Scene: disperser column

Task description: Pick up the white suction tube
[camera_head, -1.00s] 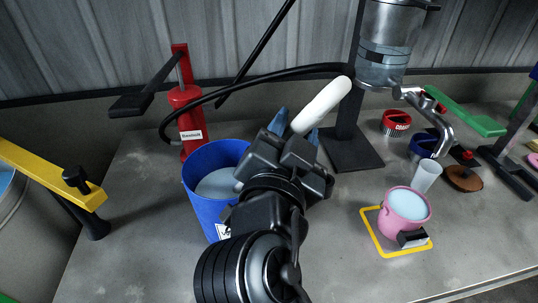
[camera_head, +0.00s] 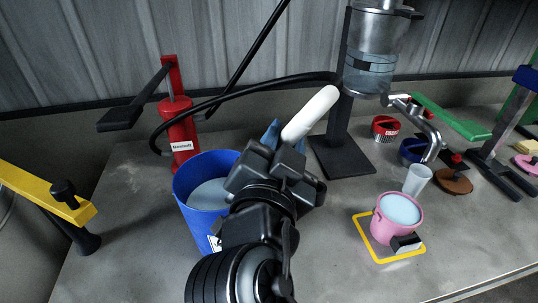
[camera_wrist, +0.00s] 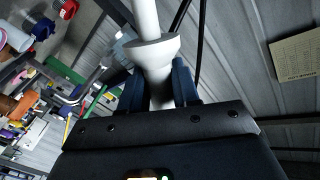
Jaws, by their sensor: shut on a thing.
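The white suction tube (camera_head: 309,114) shows in the head view, tilted up to the right above the bench. My gripper (camera_head: 285,140) has its blue fingers on either side of the tube's lower part. In the wrist view the tube (camera_wrist: 158,58), with a wide white collar, stands between the blue fingertips of my gripper (camera_wrist: 159,88), which is shut on it. The tube's lowest part is hidden by the gripper in the head view. A black hose arches from the red pump (camera_head: 180,130) toward the tube's upper end; the exact join is not clear.
A blue bucket (camera_head: 181,196) of pale liquid stands left of my gripper. A clear cylinder on a black stand (camera_head: 343,157) is behind right. A pink bucket (camera_head: 384,231) sits on a yellow-edged square (camera_head: 362,236). A yellow bar (camera_head: 40,182) juts in at left.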

